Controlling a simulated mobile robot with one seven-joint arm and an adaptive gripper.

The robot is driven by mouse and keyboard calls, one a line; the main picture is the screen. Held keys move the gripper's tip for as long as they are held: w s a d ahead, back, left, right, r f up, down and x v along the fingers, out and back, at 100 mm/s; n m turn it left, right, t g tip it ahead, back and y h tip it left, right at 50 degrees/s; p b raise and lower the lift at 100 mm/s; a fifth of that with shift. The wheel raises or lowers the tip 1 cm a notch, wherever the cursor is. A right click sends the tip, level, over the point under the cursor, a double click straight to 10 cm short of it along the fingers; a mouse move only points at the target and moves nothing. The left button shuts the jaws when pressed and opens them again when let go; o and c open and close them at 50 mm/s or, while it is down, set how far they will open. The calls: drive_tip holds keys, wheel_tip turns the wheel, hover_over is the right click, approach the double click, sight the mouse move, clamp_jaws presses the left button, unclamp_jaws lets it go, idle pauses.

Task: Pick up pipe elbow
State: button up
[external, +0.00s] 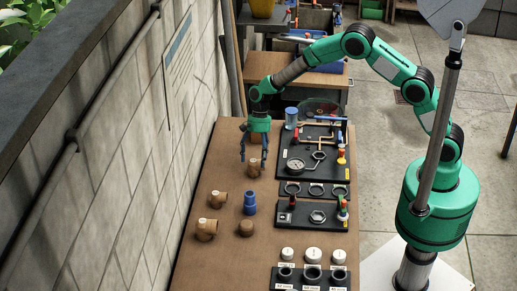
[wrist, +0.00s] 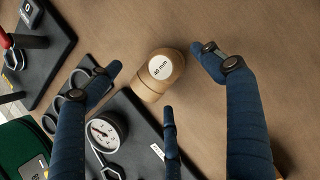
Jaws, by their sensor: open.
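A brown pipe elbow (wrist: 150,92) with a round white "40 mm" label lies on the wooden bench in the wrist view. It also shows in the external view as a brown fitting (external: 254,169) below my fingers. My gripper (external: 254,157) is open, its dark blue fingers pointing down above and around that elbow. In the wrist view, my gripper's (wrist: 160,72) fingers are spread to the left, right and below the elbow, with visible gaps. Two more brown elbows (external: 206,230), (external: 217,199) lie nearer the camera on the bench.
A black board with a pressure gauge (wrist: 105,134) and fittings lies close beside the elbow. A blue fitting (external: 250,203) and another brown fitting (external: 246,229) stand on the bench (external: 228,262). A tiled wall (external: 110,160) rises along the left.

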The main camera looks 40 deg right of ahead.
sight(256, 166)
drive_tip(key=shift+x, duration=1.8)
drive_tip(key=c, duration=1.6)
